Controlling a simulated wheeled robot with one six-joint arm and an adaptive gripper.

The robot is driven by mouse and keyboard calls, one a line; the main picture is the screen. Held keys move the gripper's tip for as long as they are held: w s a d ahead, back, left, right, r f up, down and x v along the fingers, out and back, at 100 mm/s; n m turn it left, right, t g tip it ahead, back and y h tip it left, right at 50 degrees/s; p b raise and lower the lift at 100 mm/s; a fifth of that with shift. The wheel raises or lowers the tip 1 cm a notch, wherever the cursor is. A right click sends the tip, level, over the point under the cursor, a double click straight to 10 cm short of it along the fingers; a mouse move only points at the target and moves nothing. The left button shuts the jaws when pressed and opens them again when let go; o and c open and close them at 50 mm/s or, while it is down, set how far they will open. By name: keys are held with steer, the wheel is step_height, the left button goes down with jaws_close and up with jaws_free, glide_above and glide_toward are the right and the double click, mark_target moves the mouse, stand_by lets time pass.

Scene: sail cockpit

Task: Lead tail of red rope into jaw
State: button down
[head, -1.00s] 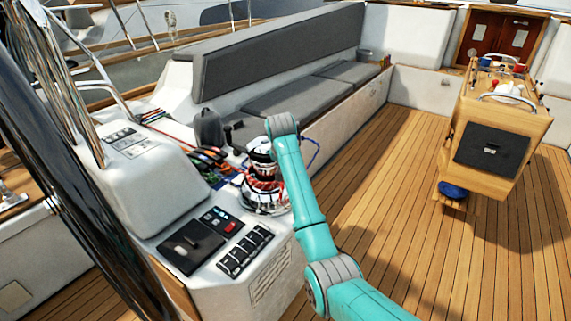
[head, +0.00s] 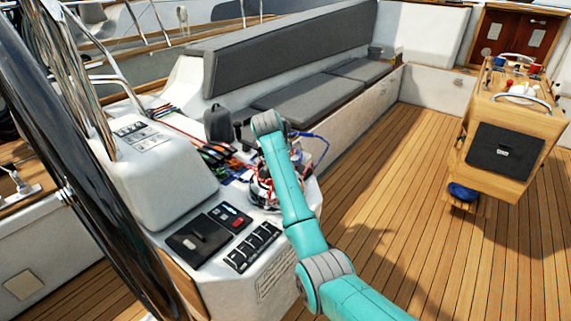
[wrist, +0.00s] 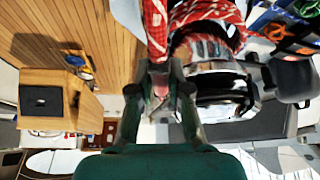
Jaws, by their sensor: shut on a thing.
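My gripper (wrist: 160,82) is shut on the red rope (wrist: 155,28), a red and white braided line that passes between the fingertips in the wrist view. More red rope is wrapped on the winch (wrist: 222,88), a shiny drum with a dark, slotted top, just right of my fingers. The jaw is at the winch's top, but I cannot make out its opening or whether rope lies in it. In the head view the winch (head: 262,190) stands on the white coaming, partly behind my arm. My fingertips are hidden there.
Blue, green and orange lines (wrist: 285,30) run beside the winch. A dark upright grip (head: 218,124) and a switch panel (head: 252,246) are close by on the coaming. A grey-cushioned bench (head: 310,100) lies behind. A wooden table (head: 500,130) stands right, with open teak floor between.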

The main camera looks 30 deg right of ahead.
steer(key=shift+w+a+m+g+h, duration=0.15)
steer(key=shift+w+a+m+g, duration=0.05)
steer(key=shift+a+m, duration=0.3)
steer(key=shift+w+a+m+g+h, duration=0.2)
steer(key=shift+a+m, duration=0.15)
steer(key=shift+m, duration=0.15)
steer(key=shift+a, duration=0.1)
steer(key=shift+w+a+m+g, duration=0.35)
steer(key=shift+a+m, duration=0.15)
steer(key=shift+m, duration=0.1)
steer(key=shift+w+a+m+g, duration=0.3)
steer(key=shift+a+m, duration=0.2)
steer(key=shift+m, duration=0.1)
steer(key=c, duration=0.6)
jaws_free()
steer(key=shift+o, duration=0.2)
steer(key=shift+r, duration=0.15)
step_height(320, 180, up, 9)
